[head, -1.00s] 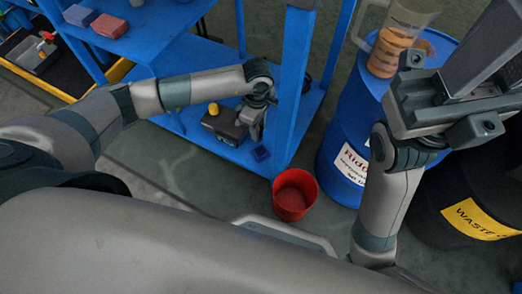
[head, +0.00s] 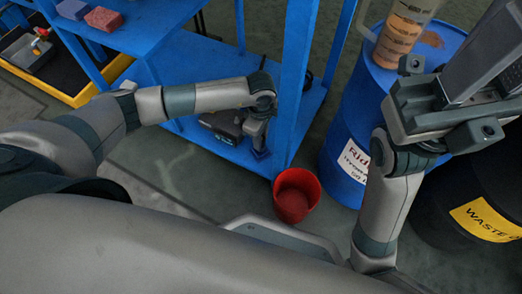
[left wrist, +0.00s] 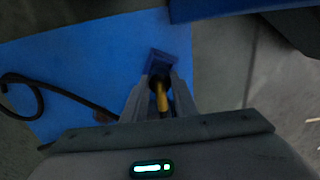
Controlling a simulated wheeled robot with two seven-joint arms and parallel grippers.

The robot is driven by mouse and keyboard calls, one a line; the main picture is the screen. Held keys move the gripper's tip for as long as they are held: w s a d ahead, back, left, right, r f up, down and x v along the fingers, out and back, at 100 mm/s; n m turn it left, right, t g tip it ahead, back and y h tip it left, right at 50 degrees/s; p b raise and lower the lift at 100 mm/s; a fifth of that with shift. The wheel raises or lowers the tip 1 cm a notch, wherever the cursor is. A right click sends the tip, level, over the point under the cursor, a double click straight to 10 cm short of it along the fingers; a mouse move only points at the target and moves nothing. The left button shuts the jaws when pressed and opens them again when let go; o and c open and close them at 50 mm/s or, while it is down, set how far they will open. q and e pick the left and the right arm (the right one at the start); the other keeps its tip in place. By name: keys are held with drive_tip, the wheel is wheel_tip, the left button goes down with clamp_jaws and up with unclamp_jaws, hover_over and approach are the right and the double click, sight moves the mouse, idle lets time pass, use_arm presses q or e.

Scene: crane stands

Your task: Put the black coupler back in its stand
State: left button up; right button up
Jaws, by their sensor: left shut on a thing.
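My left gripper (head: 259,137) is low over the blue bottom shelf, near its front corner. In the left wrist view its fingers (left wrist: 160,98) are shut on a dark piece with a yellow part, which I take for the black coupler (left wrist: 162,97). A small dark blue square block, seemingly the stand (left wrist: 172,62), is on the shelf just beyond the fingertips. It also shows under the gripper in the head view (head: 261,154). I cannot tell whether the coupler touches or enters it. My right gripper (head: 462,92) is raised at the right; its jaw opening is unclear.
A dark boxy device (head: 223,124) sits on the bottom shelf beside my left gripper, partly hidden by my arm. A blue post (head: 294,80) rises close by. A red bucket (head: 296,195), a blue barrel (head: 345,130) and a black waste bin (head: 455,235) stand to the right.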

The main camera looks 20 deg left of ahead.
use_arm(q)
drive_tip(key=shift+f, duration=0.2)
drive_tip(key=shift+f+b, duration=1.1)
drive_tip(key=shift+f, duration=0.25)
drive_tip(key=o, duration=1.2)
drive_tip(key=shift+r, duration=0.1)
drive_tip(key=shift+r+p, duration=2.05)
drive_tip(key=shift+r, duration=0.45)
